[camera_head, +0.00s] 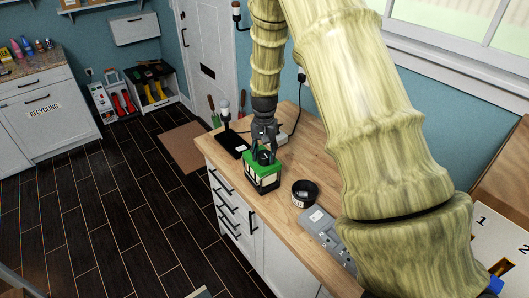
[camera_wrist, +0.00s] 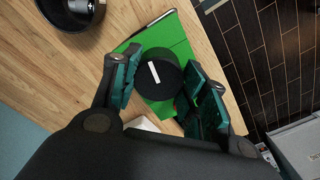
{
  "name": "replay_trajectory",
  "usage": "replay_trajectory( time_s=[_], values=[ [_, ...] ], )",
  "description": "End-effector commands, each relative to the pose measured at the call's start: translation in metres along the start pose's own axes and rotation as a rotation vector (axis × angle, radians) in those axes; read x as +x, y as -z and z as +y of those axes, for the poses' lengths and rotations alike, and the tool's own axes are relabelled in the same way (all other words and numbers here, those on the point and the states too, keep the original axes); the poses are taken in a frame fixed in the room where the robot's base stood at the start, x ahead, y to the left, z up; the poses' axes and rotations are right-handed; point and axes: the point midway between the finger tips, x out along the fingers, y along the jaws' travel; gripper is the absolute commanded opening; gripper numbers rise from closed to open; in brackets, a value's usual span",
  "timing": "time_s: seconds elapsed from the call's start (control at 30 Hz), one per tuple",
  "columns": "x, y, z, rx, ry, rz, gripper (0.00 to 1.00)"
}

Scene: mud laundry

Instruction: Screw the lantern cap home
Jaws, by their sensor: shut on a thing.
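The lantern (camera_head: 262,180) has a green top and a dark body with pale panels. It stands upright on the wooden counter. In the wrist view its green top (camera_wrist: 178,40) lies under a round black cap (camera_wrist: 158,72) with a white bar mark. My gripper (camera_head: 264,150) points down over the lantern. In the wrist view my gripper (camera_wrist: 163,88) has its teal-padded fingers on either side of the cap, shut on it. The thread and the seat under the cap are hidden, so I cannot tell how far down it sits.
A round black bowl (camera_head: 304,193) with something inside stands right of the lantern on the counter (camera_head: 285,222). A black pad with a lamp (camera_head: 231,143) sits behind left. The counter's front edge is close to the lantern.

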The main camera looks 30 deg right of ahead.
Motion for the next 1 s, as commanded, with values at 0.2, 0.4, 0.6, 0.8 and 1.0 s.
replay_trajectory(
  time_s=[0.2, 0.4, 0.6, 0.8, 1.0],
  values=[
    [0.0028, -0.0011, 0.0008, 0.042, -0.001, -0.003, 0.11],
    [0.0029, -0.001, 0.0007, 0.076, -0.002, -0.003, 0.11],
    [0.003, -0.0008, 0.0003, 0.263, -0.002, -0.003, 0.06],
    [0.003, -0.0011, -0.0003, 0.301, 0.0, -0.004, 0.0],
    [0.0031, -0.0013, -0.0006, 0.327, -0.001, -0.004, 0.0]
  ],
)
